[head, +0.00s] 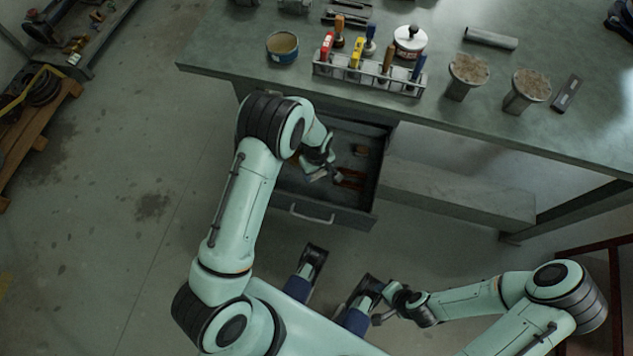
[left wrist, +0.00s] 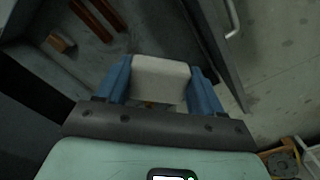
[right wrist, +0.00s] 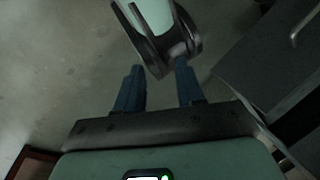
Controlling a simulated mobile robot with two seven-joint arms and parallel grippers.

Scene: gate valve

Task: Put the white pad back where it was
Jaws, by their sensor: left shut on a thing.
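The white pad (left wrist: 160,80) is held between the two blue fingers of my left gripper (left wrist: 160,88), which is shut on it. In the head view my left gripper (head: 320,174) is over the open drawer (head: 318,210) under the workbench; the pad is small and hard to make out there. In the left wrist view the drawer's inside lies beyond the pad; I cannot tell whether the pad touches its floor. My right gripper (right wrist: 158,90) is open and empty, with grey floor beyond its fingers. In the head view it is low, right of centre (head: 381,316).
The drawer holds a small wooden block (head: 360,150) and reddish-brown bars (head: 350,178). On the workbench (head: 240,52) stand a tool rack (head: 370,80), a tin (head: 282,47), a lidded can (head: 410,41) and two flanged pieces (head: 469,69).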

